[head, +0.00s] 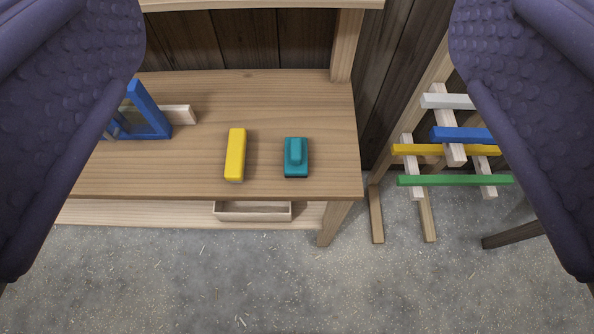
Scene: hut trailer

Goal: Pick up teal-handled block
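The teal-handled block (296,170) is a small teal block with a rounded handle on top. It sits upright near the right front part of a wooden workbench (205,180). My gripper (295,278) shows as two dark purple, textured fingers at the left and right edges of the head view. The fingers are wide apart with nothing between them that they touch. The block lies in the gap between them, farther off on the bench.
A yellow bar (236,155) lies just left of the block. A blue frame (151,112) and a pale wooden piece (180,114) are farther left. A wooden rack with coloured bars (455,181) stands right of the bench. An open box (252,218) sits on the lower shelf.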

